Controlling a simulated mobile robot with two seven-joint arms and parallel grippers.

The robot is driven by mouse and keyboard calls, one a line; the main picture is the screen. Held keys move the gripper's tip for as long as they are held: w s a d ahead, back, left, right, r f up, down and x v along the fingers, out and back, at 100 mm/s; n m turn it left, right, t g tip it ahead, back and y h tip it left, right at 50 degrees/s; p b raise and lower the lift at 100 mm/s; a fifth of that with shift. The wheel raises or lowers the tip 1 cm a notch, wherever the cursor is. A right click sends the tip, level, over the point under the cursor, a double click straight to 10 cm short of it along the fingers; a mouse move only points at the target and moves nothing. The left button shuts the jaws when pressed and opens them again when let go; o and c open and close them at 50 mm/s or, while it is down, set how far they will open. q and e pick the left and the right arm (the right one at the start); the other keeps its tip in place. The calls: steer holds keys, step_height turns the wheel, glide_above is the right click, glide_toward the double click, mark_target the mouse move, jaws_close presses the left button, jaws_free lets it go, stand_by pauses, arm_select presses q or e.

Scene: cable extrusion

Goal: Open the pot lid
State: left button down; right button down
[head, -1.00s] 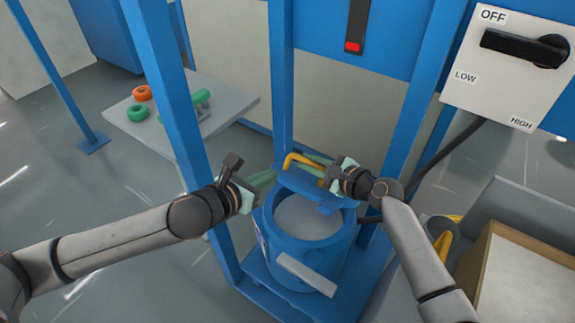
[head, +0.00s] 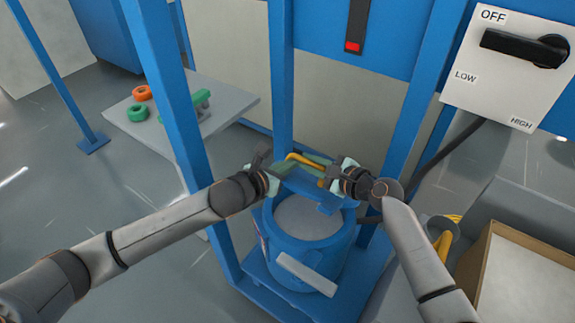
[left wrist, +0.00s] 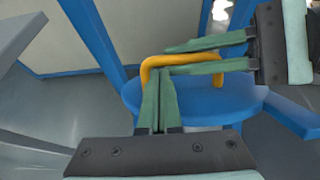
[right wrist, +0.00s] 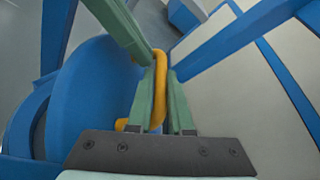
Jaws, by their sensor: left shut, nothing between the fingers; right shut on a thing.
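The blue pot (head: 290,248) has its round top uncovered, showing a grey inside. The blue lid (head: 298,186) is held off the opening, at its back edge; it also shows in the left wrist view (left wrist: 185,108) and right wrist view (right wrist: 88,95). My right gripper (head: 315,163) is shut on the yellow lid handle (head: 303,157), which shows clearly in the left wrist view (left wrist: 180,58). My left gripper (left wrist: 158,72) is shut and empty, with its fingertips close by the handle's left end. I cannot tell if they touch it.
Blue frame posts (head: 281,80) stand left and right of the pot. A control box (head: 510,70) with a black knob hangs at upper right. A grey table (head: 230,108) with green and orange rings is at left. An open box (head: 520,285) stands at lower right.

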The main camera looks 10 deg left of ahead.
arm_select(q)
steer(key=shift+w+d+r, duration=0.15)
steer(key=shift+w+r, duration=0.2)
steer(key=shift+r, duration=0.1)
steer(key=shift+w+r, duration=0.15)
arm_select(e)
steer(key=shift+f, duration=0.1)
steer(key=shift+s, duration=0.1)
steer(key=c, duration=0.8)
jaws_free()
steer(key=shift+c, duration=0.2)
